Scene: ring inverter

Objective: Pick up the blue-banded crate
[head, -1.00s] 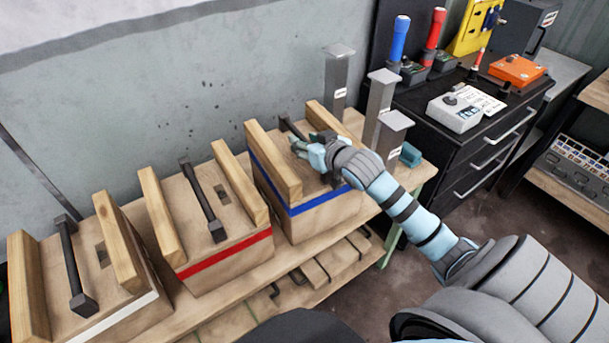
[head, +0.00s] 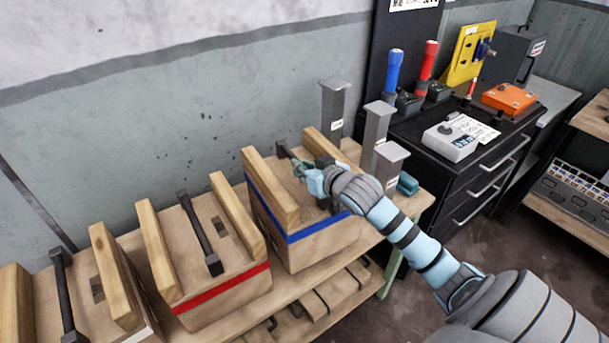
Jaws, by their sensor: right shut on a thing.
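The blue-banded crate (head: 311,240) is a wooden box with a blue stripe, two raised wooden side boards and a dark bar handle (head: 284,151) across its top. It appears to sit upright on the wooden bench (head: 237,318), at the right end of the crate row. My right gripper (head: 302,170) comes in from the right and is shut on the handle. The gripper and my forearm hide the handle's middle. My left gripper is out of view.
A red-banded crate (head: 225,294) stands close on the left, with a white-banded crate (head: 95,290) beyond it. Grey metal posts (head: 334,112) stand behind and right of the blue-banded crate. A black drawer cabinet (head: 470,190) stands farther right.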

